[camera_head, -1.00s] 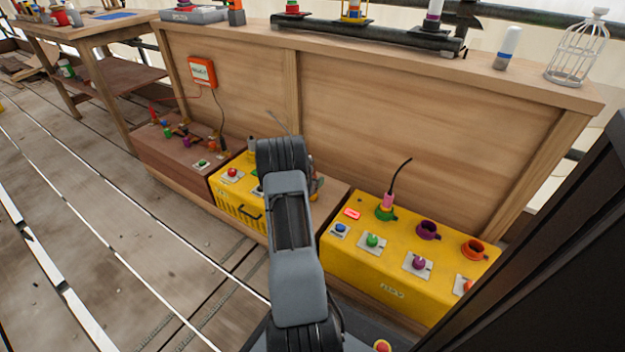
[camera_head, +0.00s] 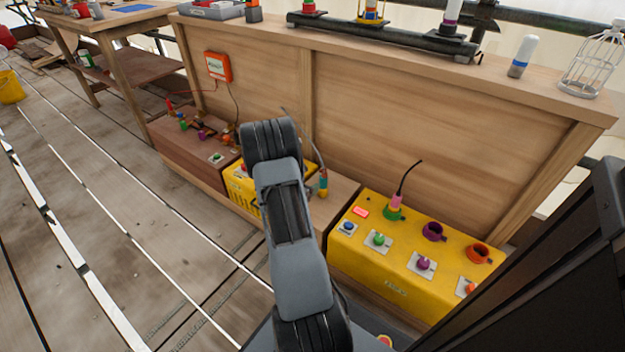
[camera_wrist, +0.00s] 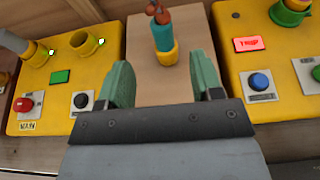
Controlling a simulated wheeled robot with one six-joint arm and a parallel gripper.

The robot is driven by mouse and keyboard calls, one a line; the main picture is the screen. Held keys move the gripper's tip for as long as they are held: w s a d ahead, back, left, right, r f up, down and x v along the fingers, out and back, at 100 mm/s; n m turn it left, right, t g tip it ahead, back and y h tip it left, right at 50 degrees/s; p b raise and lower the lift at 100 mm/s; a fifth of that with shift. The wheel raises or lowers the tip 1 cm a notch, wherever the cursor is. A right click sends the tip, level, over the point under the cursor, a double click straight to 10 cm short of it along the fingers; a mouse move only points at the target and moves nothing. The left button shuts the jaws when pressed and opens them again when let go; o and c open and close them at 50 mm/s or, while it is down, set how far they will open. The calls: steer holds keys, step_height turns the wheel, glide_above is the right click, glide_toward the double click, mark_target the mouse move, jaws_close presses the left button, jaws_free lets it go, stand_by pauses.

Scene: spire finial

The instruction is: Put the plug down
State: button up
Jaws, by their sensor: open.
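A teal and yellow plug (camera_wrist: 163,42) with a brownish-orange top stands on the bare wooden shelf (camera_wrist: 147,85) between two yellow boxes. In the head view the plug (camera_head: 323,184) shows just right of my arm, with a cable rising from it. My gripper (camera_wrist: 164,88) is open, its two green fingers apart and empty. The plug is ahead of the fingertips, in line with the gap between them. In the head view my arm hides the gripper.
The right yellow box (camera_head: 400,262) has a red lit sign, buttons and sockets, with a pink plug (camera_head: 396,201) in the green socket. The left yellow box (camera_wrist: 62,92) has buttons and sockets. A wooden panel (camera_head: 400,130) rises behind.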

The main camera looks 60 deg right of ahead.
steer(key=s+a+r+m+g+y, duration=0.1)
steer(key=a+r+m+g+y, duration=0.15)
steer(key=a+r+m, duration=0.85)
steer(key=s+a+r+m+t+y, duration=0.1)
steer(key=a+r+m+y, duration=0.1)
steer(key=a, duration=0.7)
steer(key=s+a+r+m+t+y, duration=0.2)
steer(key=a+y, duration=0.3)
steer(key=a, duration=0.5)
steer(key=s+a+r+m+t+y, duration=0.1)
steer(key=a+r+m+t+y, duration=0.1)
steer(key=a, duration=0.8)
steer(key=shift+s+a+r+m+y, duration=0.25)
steer(key=shift+s+r+m+y, duration=0.2)
steer(key=shift+r+y, duration=0.6)
steer(key=shift+f, duration=0.15)
